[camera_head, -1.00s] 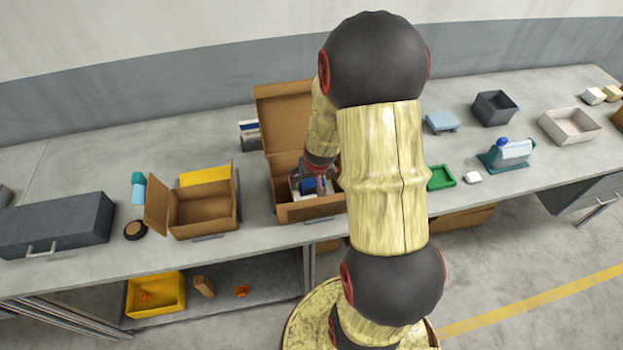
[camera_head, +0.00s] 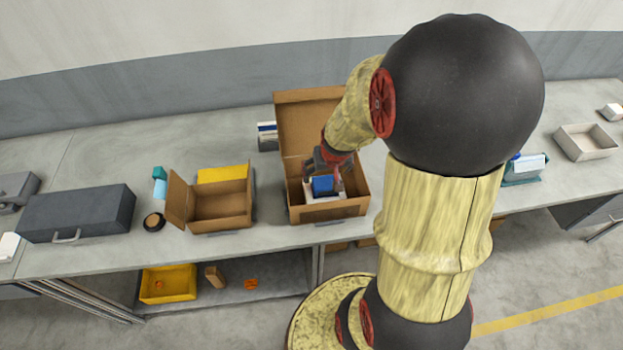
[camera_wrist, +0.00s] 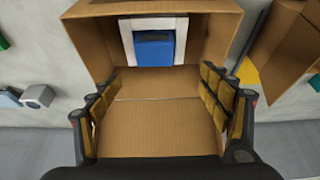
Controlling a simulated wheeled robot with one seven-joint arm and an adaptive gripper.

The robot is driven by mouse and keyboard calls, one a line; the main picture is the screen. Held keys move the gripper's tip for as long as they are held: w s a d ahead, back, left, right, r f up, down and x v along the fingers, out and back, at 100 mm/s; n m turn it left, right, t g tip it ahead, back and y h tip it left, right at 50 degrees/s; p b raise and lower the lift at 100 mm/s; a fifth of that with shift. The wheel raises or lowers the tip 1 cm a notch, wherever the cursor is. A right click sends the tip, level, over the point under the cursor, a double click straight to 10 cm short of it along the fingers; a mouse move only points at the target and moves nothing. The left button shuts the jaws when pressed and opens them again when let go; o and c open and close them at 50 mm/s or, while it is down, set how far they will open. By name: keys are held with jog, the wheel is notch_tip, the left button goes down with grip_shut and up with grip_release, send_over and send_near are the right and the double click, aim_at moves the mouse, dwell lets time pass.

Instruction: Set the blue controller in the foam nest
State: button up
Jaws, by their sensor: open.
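The blue controller (camera_head: 322,186) lies in the pale, square foam nest (camera_head: 309,198) inside an open cardboard box (camera_head: 330,211). In the wrist view the blue controller (camera_wrist: 153,47) has the white foam nest (camera_wrist: 126,40) around its top and sides; its lower edge is unframed there. I cannot tell how deep it sits. My gripper (camera_head: 332,171) is over the box. In the wrist view my gripper (camera_wrist: 165,108) is open and empty, its fingers spread wide, apart from the controller.
The box's raised lid (camera_head: 311,120) stands behind it. A smaller open cardboard box (camera_head: 222,213) and a yellow item (camera_head: 222,174) are to the left, with a dark grey case (camera_head: 78,214) farther left. A pale tray (camera_head: 588,142) is at the far right.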

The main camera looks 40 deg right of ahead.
jog(key=s+a+r+n+t+y, duration=0.1)
jog(key=a+r+n, duration=0.2)
jog(key=a+r, duration=1.2)
jog(key=s+a+r+n+y, duration=0.1)
jog(key=s+a+r+n, duration=0.2)
jog(key=s+a+r, duration=0.4)
jog(key=s+a, duration=0.1)
jog(key=s, duration=0.2)
jog(key=shift+a+t, duration=0.3)
jog(key=shift+a, duration=0.05)
